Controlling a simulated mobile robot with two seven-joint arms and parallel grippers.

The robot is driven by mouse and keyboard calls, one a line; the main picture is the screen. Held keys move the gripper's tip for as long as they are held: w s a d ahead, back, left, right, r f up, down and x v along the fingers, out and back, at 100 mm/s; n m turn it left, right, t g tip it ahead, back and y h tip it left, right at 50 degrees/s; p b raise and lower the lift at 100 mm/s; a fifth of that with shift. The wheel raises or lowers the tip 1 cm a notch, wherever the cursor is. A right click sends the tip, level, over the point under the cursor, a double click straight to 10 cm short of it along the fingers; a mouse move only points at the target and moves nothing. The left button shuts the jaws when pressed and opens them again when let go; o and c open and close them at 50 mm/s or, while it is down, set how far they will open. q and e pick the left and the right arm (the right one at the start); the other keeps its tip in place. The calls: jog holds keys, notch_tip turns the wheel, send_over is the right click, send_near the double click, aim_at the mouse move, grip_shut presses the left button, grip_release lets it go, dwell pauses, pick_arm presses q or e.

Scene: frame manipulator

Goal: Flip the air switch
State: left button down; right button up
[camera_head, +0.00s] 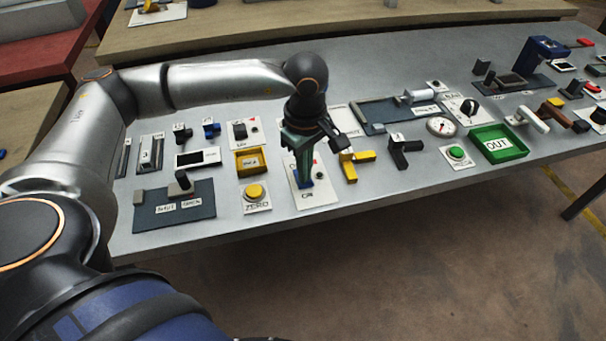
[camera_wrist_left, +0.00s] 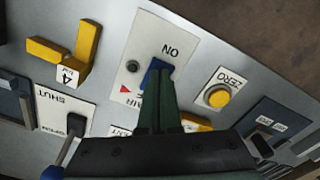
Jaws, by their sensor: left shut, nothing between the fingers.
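The air switch is a white plate (camera_head: 323,197) with a blue lever (camera_head: 307,184), near the front edge of the grey table. In the left wrist view its plate (camera_wrist_left: 183,32) reads "ON" at one end and "AIR" with a red triangle at the other. The blue lever (camera_wrist_left: 155,66) shows just beyond the fingertips. My left gripper (camera_head: 304,176) points down over the plate, shut and empty. Its fingers (camera_wrist_left: 160,78) partly cover the lever, and I cannot tell whether they touch it. My right gripper is not in view.
A yellow ZERO button (camera_head: 256,191) and a yellow tray (camera_head: 250,163) stand left of the plate. A yellow handle (camera_head: 348,169) and a dark handle (camera_head: 404,150) stand close on the right. A green OUT tray (camera_head: 498,144) is further right.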

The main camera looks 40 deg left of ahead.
pick_arm(q)
jog(key=shift+f, duration=0.3)
jog(key=shift+r, duration=0.1)
jog(key=shift+r+p, duration=2.05)
jog(key=shift+r, duration=1.45)
